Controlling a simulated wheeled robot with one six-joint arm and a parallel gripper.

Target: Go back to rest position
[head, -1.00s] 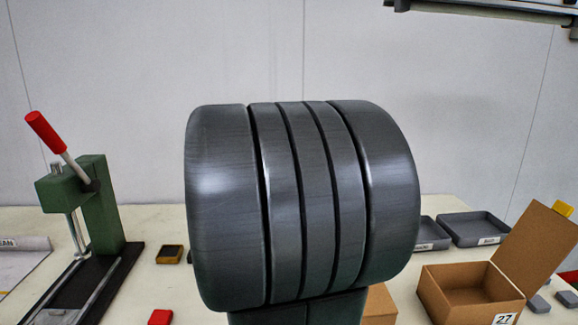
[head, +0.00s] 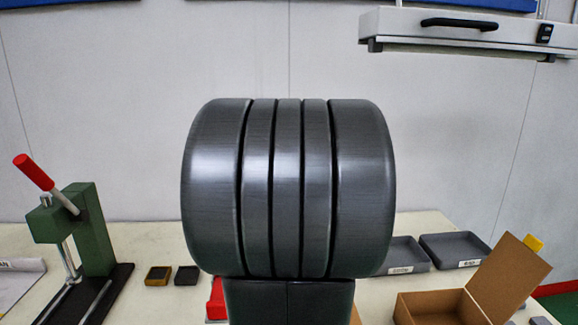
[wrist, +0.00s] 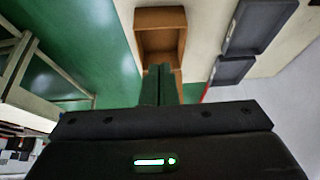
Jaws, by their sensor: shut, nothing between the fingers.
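My gripper (wrist: 160,72) shows in the wrist view with its two dark green fingers shut together and nothing between them. It points toward an open brown cardboard box (wrist: 160,18), which lies just beyond the fingertips in that picture; I cannot tell the gap. In the head view my own large dark arm joint fills the middle and hides the gripper. The open cardboard box (head: 430,307) with its raised flap stands at lower right there.
A green press (head: 95,235) with a red lever stands at left. Two small boxes (head: 159,275) (head: 187,275) and a partly hidden red object (head: 216,300) lie beside it. Grey trays (head: 455,250) sit at right. A fixture (head: 465,30) hangs at upper right. Green floor (wrist: 75,40) shows in the wrist view.

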